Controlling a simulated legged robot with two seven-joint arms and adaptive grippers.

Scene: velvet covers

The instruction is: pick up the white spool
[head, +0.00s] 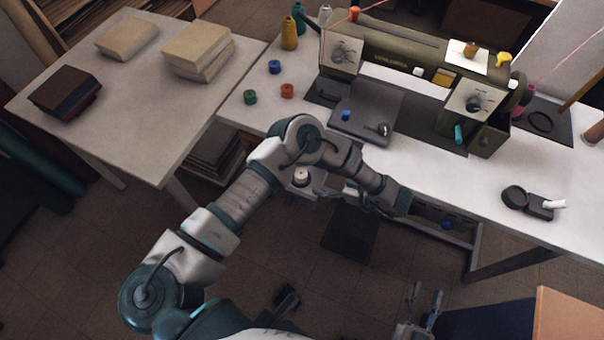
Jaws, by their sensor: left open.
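A small white spool (301,176) shows just under the front edge of the white table, left of my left gripper and partly screened by my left arm. It seems to stand on a light surface there, but I cannot tell which. My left gripper (326,190) is open and points left toward the spool, with a small gap between them. The forearm hides part of that gripper. My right gripper (424,296) is low in the picture, with its fingers apart and nothing between them. Another pale spool (325,14) stands at the back of the table.
An olive sewing machine (400,58) fills the back of the white table (560,235). Blue (274,67), red (287,90) and green (250,97) spools lie at its left. An orange-brown panel (568,315) stands at bottom right.

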